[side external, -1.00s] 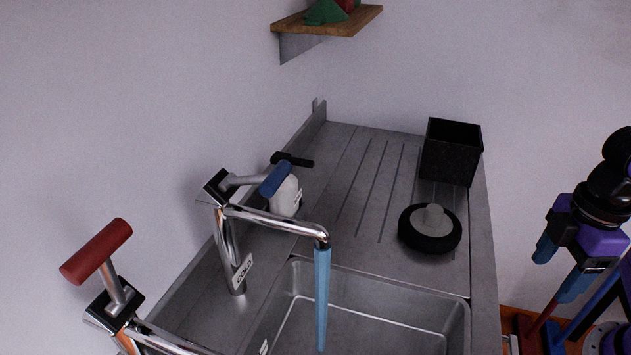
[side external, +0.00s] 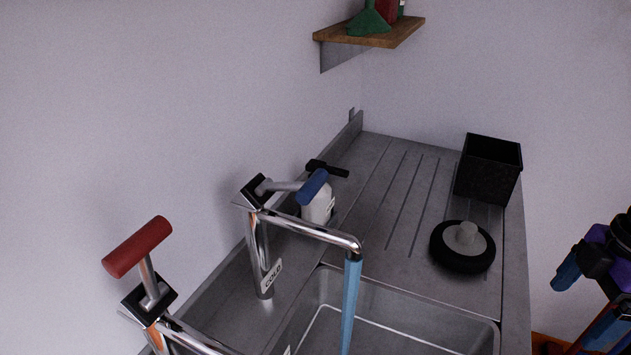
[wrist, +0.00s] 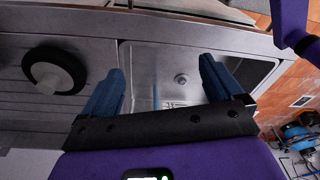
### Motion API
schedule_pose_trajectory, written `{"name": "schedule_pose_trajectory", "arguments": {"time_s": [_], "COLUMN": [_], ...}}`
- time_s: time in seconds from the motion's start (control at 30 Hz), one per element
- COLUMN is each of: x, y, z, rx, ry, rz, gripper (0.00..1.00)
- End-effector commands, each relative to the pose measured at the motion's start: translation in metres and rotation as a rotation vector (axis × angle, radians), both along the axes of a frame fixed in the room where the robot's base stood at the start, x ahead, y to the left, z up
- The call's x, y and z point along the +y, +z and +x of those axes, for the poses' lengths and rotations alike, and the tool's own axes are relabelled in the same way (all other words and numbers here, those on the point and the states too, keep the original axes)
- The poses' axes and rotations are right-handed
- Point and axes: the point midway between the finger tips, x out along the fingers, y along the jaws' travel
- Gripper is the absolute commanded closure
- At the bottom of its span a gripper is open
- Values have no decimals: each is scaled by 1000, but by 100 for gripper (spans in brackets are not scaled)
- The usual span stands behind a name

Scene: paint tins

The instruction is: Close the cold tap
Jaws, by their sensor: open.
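The cold tap (side external: 261,240) is a chrome pillar with a "COLD" label and a long spout over the sink. Its lever ends in a blue handle (side external: 313,187) and points right, roughly along the spout. A blue stream of water (side external: 351,300) runs from the spout into the sink (side external: 410,312). My gripper (side external: 577,312) is at the right edge, partly cut off, well away from the tap and holding nothing. In the wrist view my gripper (wrist: 162,70) has its blue fingers wide apart, with the sink (wrist: 226,68) beyond them. The tap handle is not clear there.
The hot tap's red handle (side external: 138,246) stands at the lower left. A white bottle (side external: 318,208) is close behind the blue handle. A black disc with a grey knob (side external: 463,246) and a black box (side external: 488,168) sit on the drainboard. A wooden shelf (side external: 370,40) is above.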

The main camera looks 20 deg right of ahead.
Motion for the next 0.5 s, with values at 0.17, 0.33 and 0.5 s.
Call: {"name": "schedule_pose_trajectory", "arguments": {"time_s": [0.17,0.33,0.5], "x": [58,110,150], "y": [-1,9,28], "z": [12,29,51], "rx": [-58,-146,-264], "ry": [4,-22,-69], "rz": [231,458,665], "gripper": [6,6,6]}}
